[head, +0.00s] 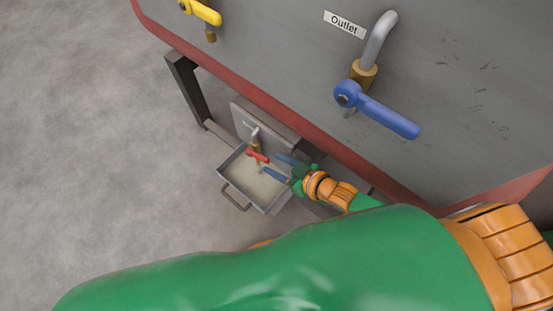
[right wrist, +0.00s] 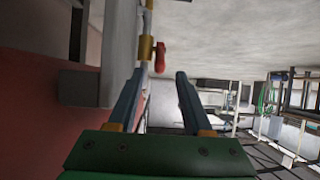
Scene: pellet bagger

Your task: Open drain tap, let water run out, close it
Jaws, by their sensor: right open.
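The drain tap is a small pipe with a brass body (head: 256,144) and a red lever (head: 258,156), low under the machine in the head view. The lever lies crosswise to the pipe there. In the right wrist view, the red lever (right wrist: 160,57) and brass body (right wrist: 146,46) are just beyond the fingertips. My right gripper (head: 271,163) is open and empty, its fingers pointing at the lever; it also shows in the right wrist view (right wrist: 160,75). I cannot tell whether a finger touches the lever or whether water runs. My left gripper is not in view.
A grey tray (head: 227,172) with a front handle (head: 235,198) sits under the tap and holds pale contents. Above are a blue lever (head: 385,114) below the "Outlet" label (head: 344,24) and a yellow lever (head: 205,12). A dark machine leg (head: 184,88) stands left. The floor left is clear.

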